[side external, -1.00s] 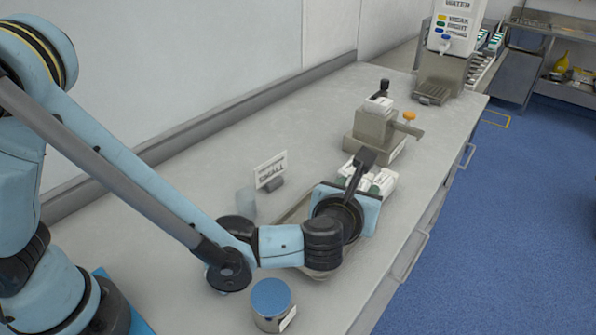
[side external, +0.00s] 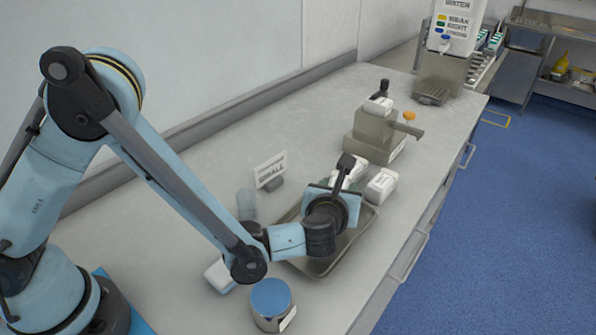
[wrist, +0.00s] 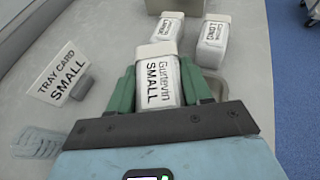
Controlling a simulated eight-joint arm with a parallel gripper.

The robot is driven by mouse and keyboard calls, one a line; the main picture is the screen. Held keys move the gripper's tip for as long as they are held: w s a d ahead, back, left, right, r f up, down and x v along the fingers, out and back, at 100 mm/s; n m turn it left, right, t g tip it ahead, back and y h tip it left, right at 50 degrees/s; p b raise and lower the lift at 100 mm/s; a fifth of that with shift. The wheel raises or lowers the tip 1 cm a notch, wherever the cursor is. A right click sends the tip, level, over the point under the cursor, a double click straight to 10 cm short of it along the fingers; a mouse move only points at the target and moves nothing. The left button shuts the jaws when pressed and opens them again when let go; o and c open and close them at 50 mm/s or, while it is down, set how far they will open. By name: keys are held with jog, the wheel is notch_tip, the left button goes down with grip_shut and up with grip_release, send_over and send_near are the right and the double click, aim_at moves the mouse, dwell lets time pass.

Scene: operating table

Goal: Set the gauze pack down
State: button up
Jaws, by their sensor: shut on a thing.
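My gripper (wrist: 158,75) is shut on a white pack (wrist: 158,88) labelled "SMALL", held between its green fingers in the wrist view. In the side view my gripper (side external: 345,178) is over the far end of a shallow metal tray (side external: 318,268); my wrist hides much of the held pack and part of the tray. I cannot tell from the side view how far the pack is above the surface. Two other white packs lie beyond the held one in the wrist view: one straight ahead (wrist: 168,27) and one to the right (wrist: 214,42), marked "LONG".
A tray card (side external: 270,170) reading "SMALL" and a clear cup (side external: 246,203) stand left of the tray. A blue-lidded canister (side external: 271,298) stands in front. Another white item (side external: 219,275) lies near my arm. A grey device (side external: 385,135) stands behind the packs.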

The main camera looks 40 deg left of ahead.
jog(key=shift+w+a+f, duration=0.15)
jog(key=shift+w+f, duration=0.1)
jog(key=shift+f, duration=1.9)
jog(key=shift+f, duration=0.15)
jog(key=o, duration=1.1)
jog(key=shift+c, duration=0.2)
